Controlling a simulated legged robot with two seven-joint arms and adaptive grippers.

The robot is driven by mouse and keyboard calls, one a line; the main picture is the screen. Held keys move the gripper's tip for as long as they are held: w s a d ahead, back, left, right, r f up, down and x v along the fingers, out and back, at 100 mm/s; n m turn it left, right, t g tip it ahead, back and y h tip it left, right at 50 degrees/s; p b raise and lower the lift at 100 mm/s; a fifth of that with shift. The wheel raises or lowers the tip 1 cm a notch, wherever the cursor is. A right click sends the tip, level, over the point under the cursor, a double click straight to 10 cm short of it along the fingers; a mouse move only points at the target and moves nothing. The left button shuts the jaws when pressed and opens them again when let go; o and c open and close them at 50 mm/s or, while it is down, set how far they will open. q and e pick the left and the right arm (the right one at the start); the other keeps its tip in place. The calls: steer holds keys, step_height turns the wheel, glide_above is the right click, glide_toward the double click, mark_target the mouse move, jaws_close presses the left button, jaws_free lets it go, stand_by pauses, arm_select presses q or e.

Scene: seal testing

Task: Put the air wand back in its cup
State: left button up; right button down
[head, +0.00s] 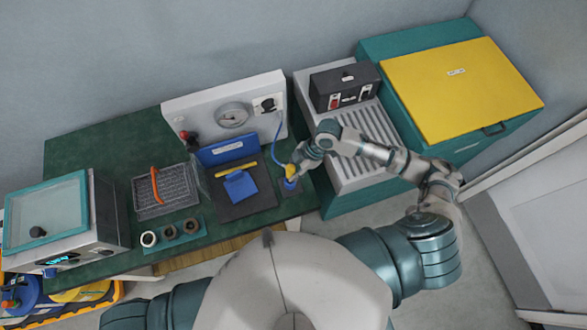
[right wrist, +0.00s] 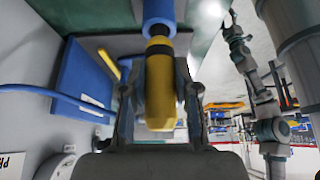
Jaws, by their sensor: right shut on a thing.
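My right gripper (head: 298,164) is shut on the yellow air wand (head: 291,171) at the front right of the green bench. In the right wrist view the wand (right wrist: 160,88) lies lengthwise between the two fingers (right wrist: 158,95). The blue cup (head: 290,186) stands on a small dark base right below the wand. In the right wrist view a blue cylinder (right wrist: 158,12) meets the wand's far end; I cannot tell how deep the tip sits in it. My left gripper is outside the head view; an arm at the right of the wrist view is too small to read.
A blue hose (head: 279,137) runs down from the gauge panel (head: 205,104). Left of the cup are a dark mat (head: 258,203) with a blue piece, a blue bin (head: 226,150) and a wire basket (head: 178,203). A ribbed unit (head: 365,160) stands close on the right.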

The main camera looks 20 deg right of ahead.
mark_target(288, 168)
steer(key=shift+f, duration=0.3)
steer(key=c, duration=0.8)
jaws_free()
step_height(288, 168, up, 8)
steer(key=p, duration=0.8)
steer(key=shift+r+p, duration=0.2)
steer(key=shift+p, duration=0.15)
steer(key=shift+r, duration=1.1)
